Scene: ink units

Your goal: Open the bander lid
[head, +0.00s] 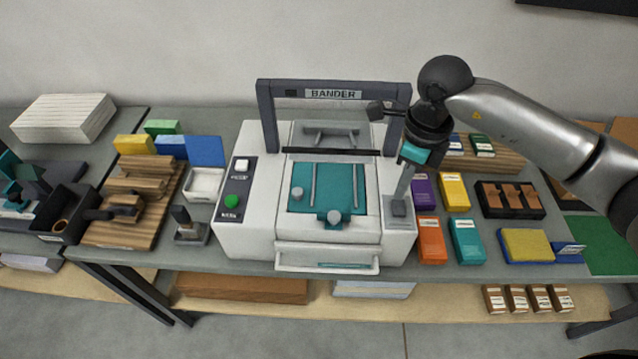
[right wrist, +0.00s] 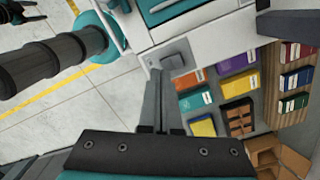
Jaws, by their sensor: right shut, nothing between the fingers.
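The bander (head: 258,225) is a white machine with a dark grey arch labelled BANDER. Its teal bed (head: 345,207), with rails and small grey knobs, shows uncovered from above. A white panel with a grey handle-like bar (head: 330,132) stands behind the bed under the arch; I cannot tell for certain whether this is the lid. My right gripper (head: 400,196) points down at the machine's right side, shut and empty, its tips close to a grey block (head: 398,209). That block also shows in the right wrist view (right wrist: 174,61), just past the shut fingers; contact is unclear. My left gripper is not seen.
Coloured boxes (head: 466,240) and a dark tray (head: 510,213) lie right of the bander. A green button (head: 232,201) is on its left panel. A white tray (head: 204,184), a small grey stand (head: 190,231) and wooden pieces (head: 120,233) lie to the left.

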